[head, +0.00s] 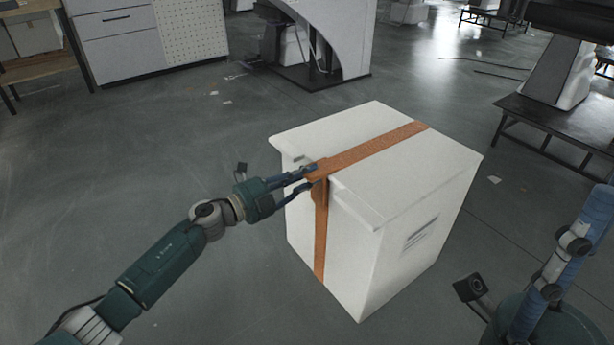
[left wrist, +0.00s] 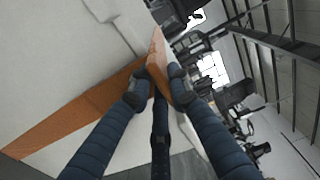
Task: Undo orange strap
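The orange strap (head: 365,153) runs across the top of a white box (head: 430,220) and down its near left side. My left gripper (head: 312,177) is at the box's upper left edge, where the strap bends over. In the left wrist view its blue fingers (left wrist: 160,84) close in from both sides on a raised flap of the orange strap (left wrist: 157,55). The flap sits between the fingertips and appears pinched. My right gripper (head: 555,265) shows only in part at the lower right, apart from the box. Its tips are not clearly seen.
The box stands on a grey floor (head: 130,150) with free room around it. A white cabinet (head: 120,45) stands at the back left, and a low dark bench (head: 560,130) at the right. A white arched machine (head: 335,35) is behind the box.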

